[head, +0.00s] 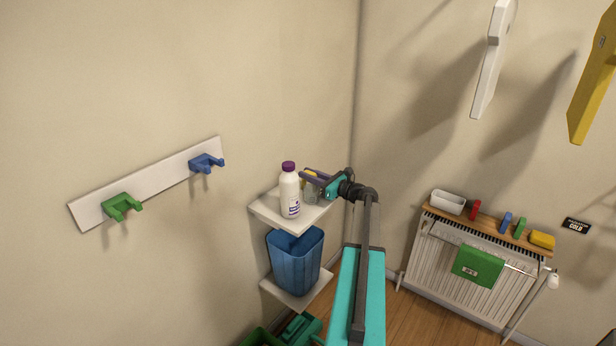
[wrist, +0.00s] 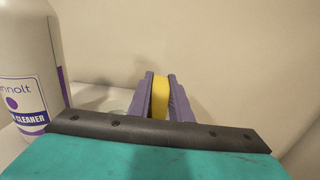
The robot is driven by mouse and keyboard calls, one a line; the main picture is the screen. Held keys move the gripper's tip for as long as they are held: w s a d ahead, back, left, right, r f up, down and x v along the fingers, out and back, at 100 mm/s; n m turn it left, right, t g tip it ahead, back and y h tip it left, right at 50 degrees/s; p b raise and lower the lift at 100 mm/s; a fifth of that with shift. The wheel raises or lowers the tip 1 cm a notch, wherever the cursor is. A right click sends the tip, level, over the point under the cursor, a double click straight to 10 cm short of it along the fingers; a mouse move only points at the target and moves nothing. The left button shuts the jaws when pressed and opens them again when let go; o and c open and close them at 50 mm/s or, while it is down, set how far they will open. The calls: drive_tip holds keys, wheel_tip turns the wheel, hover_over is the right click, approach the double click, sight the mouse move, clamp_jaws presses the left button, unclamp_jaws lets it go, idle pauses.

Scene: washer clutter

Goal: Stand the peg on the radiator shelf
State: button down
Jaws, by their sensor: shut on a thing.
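My gripper (head: 308,178) is over the upper white corner shelf, beside a white bottle with a purple cap. Its purple fingers (wrist: 161,88) are shut on a yellow peg (wrist: 161,100), which is upright between them in the wrist view. In the head view only a little yellow shows at the fingers; I cannot tell whether the peg's lower end touches the shelf. The radiator shelf (head: 484,228) is a wooden board on top of the white radiator at the right, well away from my gripper.
The white bottle (head: 289,192) is close on the left of my gripper; it also shows in the wrist view (wrist: 28,85). A clear jar (head: 310,194) stands nearby. The radiator shelf holds a white tray (head: 448,202), red (head: 475,210), blue (head: 505,222) and green (head: 520,228) pieces, and a yellow block (head: 542,240).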

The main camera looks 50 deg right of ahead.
drive_tip(key=c, duration=1.6)
unclamp_jaws()
drive_tip(key=shift+r, duration=0.15)
drive_tip(key=shift+r+p, duration=0.1)
drive_tip(key=shift+p, duration=0.35)
drive_tip(key=s+b, duration=0.1)
drive_tip(key=s, duration=0.2)
drive_tip(key=s+b, duration=0.2)
drive_tip(key=s, duration=0.2)
drive_tip(key=s+d+b, duration=0.1)
drive_tip(key=s, duration=0.2)
drive_tip(key=shift+s+f+b, duration=0.2)
drive_tip(key=shift+s+b, duration=0.1)
drive_tip(key=shift+s, duration=0.1)
drive_tip(key=shift+s+r, duration=0.1)
drive_tip(key=shift+s, duration=0.45)
